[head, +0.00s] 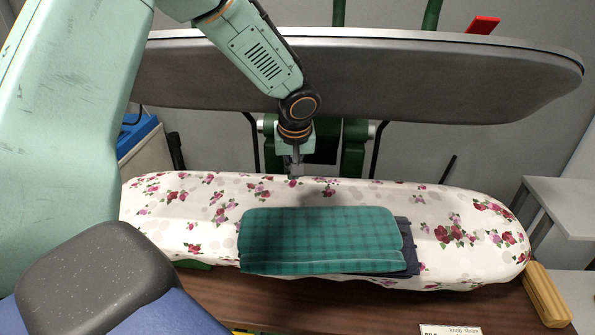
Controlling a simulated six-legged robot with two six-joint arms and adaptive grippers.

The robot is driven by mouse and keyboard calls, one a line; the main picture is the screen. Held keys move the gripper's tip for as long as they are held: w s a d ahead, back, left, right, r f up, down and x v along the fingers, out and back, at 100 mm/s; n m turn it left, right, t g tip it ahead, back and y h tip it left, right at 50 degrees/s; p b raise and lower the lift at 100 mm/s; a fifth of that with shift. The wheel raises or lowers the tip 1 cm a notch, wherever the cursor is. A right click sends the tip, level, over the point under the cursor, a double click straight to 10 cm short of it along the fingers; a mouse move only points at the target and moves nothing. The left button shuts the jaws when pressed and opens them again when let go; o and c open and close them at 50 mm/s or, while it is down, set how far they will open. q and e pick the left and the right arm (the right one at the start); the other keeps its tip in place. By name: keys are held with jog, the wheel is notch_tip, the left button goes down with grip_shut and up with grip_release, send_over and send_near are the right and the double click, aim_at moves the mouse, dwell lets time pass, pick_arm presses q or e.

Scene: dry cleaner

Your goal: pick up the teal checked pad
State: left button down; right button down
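The teal checked pad (318,240) lies flat on the flowered padded board (165,205), near its front edge in the middle. A dark navy cloth (411,252) shows from under the pad's right end. My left gripper (295,170) points down behind the pad, over the back part of the board, and is apart from the pad. Its fingers look small and dark, and I cannot make out whether they are open or shut. My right gripper is not in view.
A grey upper press plate (420,82) spans the view above and behind the board, close to my arm. A wooden handle (546,295) is at the right front. A brown wooden table (330,305) and a white label card (450,330) lie in front. A grey side table (565,200) stands right.

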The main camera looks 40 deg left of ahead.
aim_at(294, 209)
pick_arm(q)
jog(key=x, duration=0.8)
jog(key=shift+w+a+f+p, duration=0.15)
jog(key=shift+w+a+p, duration=0.1)
jog(key=shift+w+p, duration=0.2)
jog(key=s+d, duration=0.1)
jog(key=s, duration=0.1)
jog(key=s+d+r, duration=0.1)
jog(key=d, duration=0.1)
jog(key=shift+s, duration=0.35)
jog(key=shift+s+d, duration=0.1)
jog(key=shift+w+f, duration=0.35)
jog(key=shift+w, duration=0.15)
jog(key=shift+s+r, duration=0.2)
jog(key=shift+s, duration=0.2)
jog(key=shift+s+d+b, duration=0.15)
jog(key=shift+b, duration=0.15)
jog(key=shift+s+d+f+b, duration=0.35)
jog(key=shift+d+b, duration=0.1)
jog(key=shift+b, duration=0.55)
jog(key=shift+s+d, duration=0.1)
jog(key=shift+d, duration=0.1)
jog(key=shift+s+d+r, duration=0.25)
jog(key=shift+s+r, duration=0.05)
jog(key=shift+r, duration=0.1)
jog(key=shift+s+a, duration=0.1)
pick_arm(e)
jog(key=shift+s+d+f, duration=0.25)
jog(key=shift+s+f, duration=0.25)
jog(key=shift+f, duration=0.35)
